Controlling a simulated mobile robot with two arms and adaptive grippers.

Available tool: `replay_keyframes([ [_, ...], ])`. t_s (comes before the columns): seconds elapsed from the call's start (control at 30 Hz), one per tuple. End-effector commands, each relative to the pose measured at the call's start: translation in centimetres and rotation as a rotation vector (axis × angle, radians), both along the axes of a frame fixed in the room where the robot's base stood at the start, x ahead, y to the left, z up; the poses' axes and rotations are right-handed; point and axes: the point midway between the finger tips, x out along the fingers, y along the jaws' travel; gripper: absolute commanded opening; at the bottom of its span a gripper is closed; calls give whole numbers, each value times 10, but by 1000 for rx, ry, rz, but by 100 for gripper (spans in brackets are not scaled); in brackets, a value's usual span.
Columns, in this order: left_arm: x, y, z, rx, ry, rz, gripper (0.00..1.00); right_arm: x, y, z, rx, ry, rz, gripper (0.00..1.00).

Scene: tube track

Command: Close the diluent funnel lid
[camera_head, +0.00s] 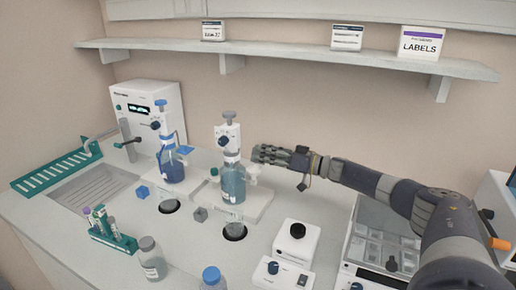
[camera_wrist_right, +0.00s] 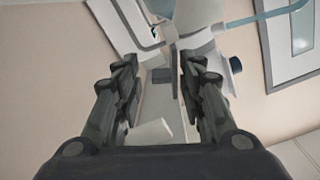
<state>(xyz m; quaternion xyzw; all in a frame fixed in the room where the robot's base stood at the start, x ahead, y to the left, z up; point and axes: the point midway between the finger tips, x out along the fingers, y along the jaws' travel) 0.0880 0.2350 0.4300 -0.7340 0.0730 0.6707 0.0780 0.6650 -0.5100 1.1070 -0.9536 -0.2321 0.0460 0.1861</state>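My right gripper (camera_head: 262,154) reaches in from the right, just right of the grey-topped dispenser (camera_head: 230,145) on a bottle of teal liquid (camera_head: 233,185). In the right wrist view my right gripper (camera_wrist_right: 160,75) has its two fingers apart. Pale and grey parts of the dispenser show beyond and between the fingertips; I cannot tell whether any touch. A second dispenser (camera_head: 163,128), with a blue top, stands on a blue bottle (camera_head: 171,167) to the left. I cannot clearly make out which part is the diluent funnel lid. My left gripper is not in view.
A grey cube (camera_head: 200,215) and a blue cube (camera_head: 142,192) lie near black-ringed openings (camera_head: 235,232) in the counter. A tube rack (camera_head: 113,238), loose bottles (camera_head: 150,262) and a white device (camera_head: 294,245) stand in front. A shelf (camera_head: 280,54) runs above.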

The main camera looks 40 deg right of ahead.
Motion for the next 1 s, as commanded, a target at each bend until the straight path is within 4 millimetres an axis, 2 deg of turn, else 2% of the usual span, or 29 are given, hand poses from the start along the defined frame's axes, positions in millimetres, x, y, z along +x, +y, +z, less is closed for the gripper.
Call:
replay_keyframes([
  [0.03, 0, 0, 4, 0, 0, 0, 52, 8, 4, 3, 2, -2, 0, 37],
  [0.2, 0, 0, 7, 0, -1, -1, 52, 22, 11, 1, 0, -1, 0, 37],
  [0.57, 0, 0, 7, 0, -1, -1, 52, 25, 13, 0, 0, 0, 0, 37],
  [0.7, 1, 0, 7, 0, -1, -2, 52, 25, 13, 0, 0, 0, 0, 5],
  [0.73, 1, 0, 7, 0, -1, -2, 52, 25, 13, 0, 0, 0, -1, 0],
  [1.0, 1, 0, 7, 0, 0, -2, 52, 25, 9, 0, -3, 2, -10, 0],
])
